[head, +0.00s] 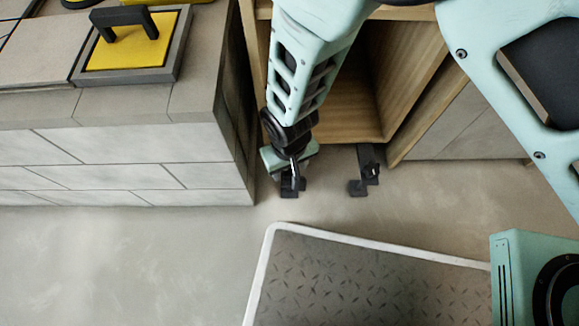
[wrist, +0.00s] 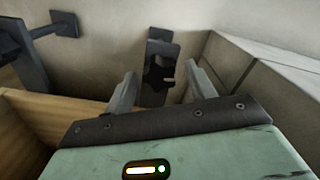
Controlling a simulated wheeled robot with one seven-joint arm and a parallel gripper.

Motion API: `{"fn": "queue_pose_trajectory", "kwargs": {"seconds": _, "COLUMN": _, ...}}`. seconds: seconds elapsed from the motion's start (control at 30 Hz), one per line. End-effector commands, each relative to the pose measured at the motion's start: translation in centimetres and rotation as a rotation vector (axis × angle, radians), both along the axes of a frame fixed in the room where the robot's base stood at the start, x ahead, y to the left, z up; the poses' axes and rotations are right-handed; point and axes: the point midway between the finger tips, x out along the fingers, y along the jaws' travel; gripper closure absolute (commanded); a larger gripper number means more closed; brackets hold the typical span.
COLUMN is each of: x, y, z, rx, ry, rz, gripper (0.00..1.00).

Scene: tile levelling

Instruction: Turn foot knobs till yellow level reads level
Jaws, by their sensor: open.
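My gripper (head: 285,165) reaches down to the floor beside the wooden cabinet, close to its tiled left neighbour. In the wrist view my gripper (wrist: 161,78) is open, with a dark foot (wrist: 157,75) ahead of and between its two fingers. I cannot tell whether the fingers touch it. A second dark foot (head: 366,168) stands to the right under the cabinet's front; in the wrist view it shows at upper left (wrist: 65,23). No yellow level can be read; a yellow piece at the top edge is cut off.
A tiled block (head: 120,165) stands close on the left; its side wall (wrist: 255,90) is right of my gripper. The open wooden cabinet (head: 420,60) is behind. A bordered metal plate (head: 370,280) lies in front.

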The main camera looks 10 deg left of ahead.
Motion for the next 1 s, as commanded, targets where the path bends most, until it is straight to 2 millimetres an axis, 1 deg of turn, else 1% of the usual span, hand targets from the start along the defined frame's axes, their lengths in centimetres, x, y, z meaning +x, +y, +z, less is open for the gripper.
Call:
{"fn": "queue_pose_trajectory", "kwargs": {"seconds": 0.23, "x": 0.02, "y": 0.02, "z": -0.05, "rx": 0.001, "ry": -0.001, "rz": 0.000, "gripper": 0.45}}
{"fn": "queue_pose_trajectory", "kwargs": {"seconds": 0.27, "x": 0.02, "y": 0.02, "z": -0.05, "rx": 0.001, "ry": -0.001, "rz": 0.000, "gripper": 0.47}}
{"fn": "queue_pose_trajectory", "kwargs": {"seconds": 0.3, "x": 0.02, "y": 0.02, "z": -0.04, "rx": 0.001, "ry": -0.001, "rz": 0.000, "gripper": 0.59}}
{"fn": "queue_pose_trajectory", "kwargs": {"seconds": 0.37, "x": 0.02, "y": 0.02, "z": -0.04, "rx": 0.001, "ry": -0.001, "rz": 0.000, "gripper": 0.75}}
{"fn": "queue_pose_trajectory", "kwargs": {"seconds": 0.4, "x": 0.02, "y": 0.02, "z": -0.04, "rx": 0.001, "ry": -0.001, "rz": 0.000, "gripper": 0.86}}
{"fn": "queue_pose_trajectory", "kwargs": {"seconds": 0.43, "x": 0.02, "y": 0.02, "z": -0.04, "rx": 0.001, "ry": -0.001, "rz": 0.000, "gripper": 0.90}}
{"fn": "queue_pose_trajectory", "kwargs": {"seconds": 0.63, "x": 0.02, "y": 0.01, "z": 0.25, "rx": 0.000, "ry": 0.000, "rz": -0.015, "gripper": 0.90}}
{"fn": "queue_pose_trajectory", "kwargs": {"seconds": 0.77, "x": 0.02, "y": 0.01, "z": 0.55, "rx": 0.000, "ry": 0.000, "rz": -0.062, "gripper": 0.89}}
{"fn": "queue_pose_trajectory", "kwargs": {"seconds": 1.0, "x": 0.03, "y": 0.03, "z": 0.27, "rx": 0.001, "ry": -0.001, "rz": -0.146, "gripper": 0.89}}
